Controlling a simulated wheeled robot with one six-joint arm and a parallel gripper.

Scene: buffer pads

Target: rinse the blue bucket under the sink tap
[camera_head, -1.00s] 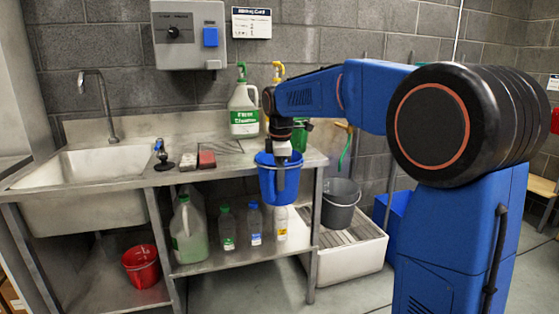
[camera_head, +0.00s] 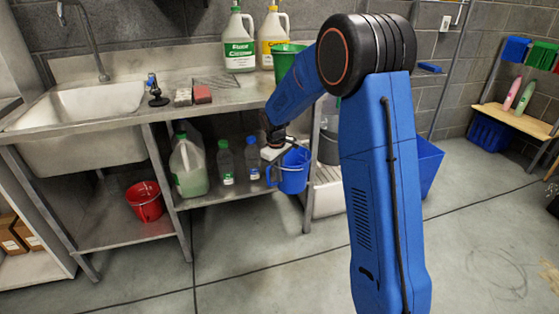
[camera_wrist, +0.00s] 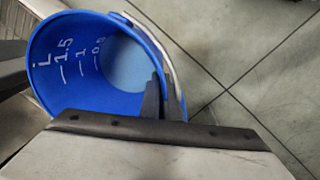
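The blue bucket (camera_head: 293,176) hangs in front of the lower shelf, below counter height. My gripper (camera_head: 275,158) is at its left upper rim in the head view. In the wrist view my gripper (camera_wrist: 165,103) has dark fingers on either side of the bucket's wall at the rim, shut on it. The bucket (camera_wrist: 80,92) opens toward the wrist camera; its inside shows white volume marks and looks empty. The sink (camera_head: 92,103) is at the left end of the counter.
The counter's front edge (camera_head: 225,108) lies between bucket and sink. A black-handled fitting (camera_head: 155,93), bricks and cleaner jugs (camera_head: 239,45) stand on it. Bottles fill the lower shelf (camera_head: 215,196). A red bucket (camera_head: 145,200) sits under the sink. The floor in front is clear.

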